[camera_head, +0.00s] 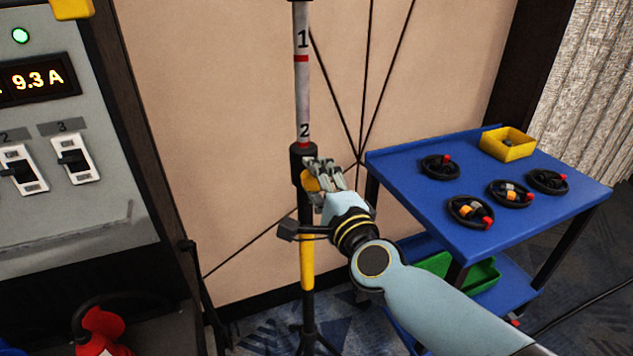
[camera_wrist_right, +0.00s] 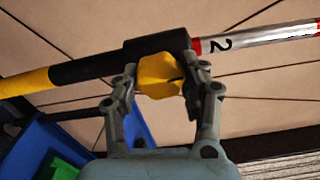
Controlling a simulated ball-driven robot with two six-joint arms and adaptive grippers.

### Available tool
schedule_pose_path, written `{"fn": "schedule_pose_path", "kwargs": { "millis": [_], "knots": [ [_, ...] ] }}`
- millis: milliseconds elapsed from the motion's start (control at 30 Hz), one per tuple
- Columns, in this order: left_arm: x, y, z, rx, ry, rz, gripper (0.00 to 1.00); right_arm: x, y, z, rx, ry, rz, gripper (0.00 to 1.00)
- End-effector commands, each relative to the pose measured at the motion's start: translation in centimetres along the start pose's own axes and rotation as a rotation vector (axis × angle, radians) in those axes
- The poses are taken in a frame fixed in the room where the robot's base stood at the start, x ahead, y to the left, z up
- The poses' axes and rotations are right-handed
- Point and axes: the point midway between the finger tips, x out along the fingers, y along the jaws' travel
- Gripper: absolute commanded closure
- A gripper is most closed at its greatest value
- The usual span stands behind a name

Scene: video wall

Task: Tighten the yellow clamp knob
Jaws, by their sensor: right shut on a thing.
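The yellow clamp knob (camera_head: 311,182) sits on the black collar (camera_head: 297,163) of an upright stand pole, just under the mark 2. My right gripper (camera_head: 318,176) reaches it from the right and is shut on it. In the right wrist view the yellow knob (camera_wrist_right: 160,76) lies between the two fingers of my right gripper (camera_wrist_right: 162,85). A finger touches or nearly touches each side of the knob. The pole's upper tube (camera_head: 302,90) is white with red bands and the marks 1 and 2. My left gripper is not in view.
A blue cart (camera_head: 430,215) with coiled cables and a yellow bin (camera_head: 508,143) stands at the right. A grey panel (camera_head: 60,220) with switches and a 9.3 A display is at the left. The stand's legs reach the carpet below.

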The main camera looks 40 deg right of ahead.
Motion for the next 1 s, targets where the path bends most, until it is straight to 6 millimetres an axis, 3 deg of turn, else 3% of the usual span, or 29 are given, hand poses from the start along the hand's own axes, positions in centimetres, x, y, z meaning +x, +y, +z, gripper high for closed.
{"fn": "schedule_pose_path", "kwargs": {
  "millis": [767, 800, 1000],
  "knots": [
    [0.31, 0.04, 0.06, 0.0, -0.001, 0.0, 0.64, -0.09, 0.21, -0.05, 0.11, 0.001, 0.004, 0.89],
    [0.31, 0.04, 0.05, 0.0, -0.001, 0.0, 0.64, -0.09, 0.22, -0.05, 0.11, 0.001, 0.004, 0.55],
    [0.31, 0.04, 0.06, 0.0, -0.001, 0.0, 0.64, -0.06, 0.15, -0.03, 0.109, 0.001, 0.003, 0.32]
  ]
}}
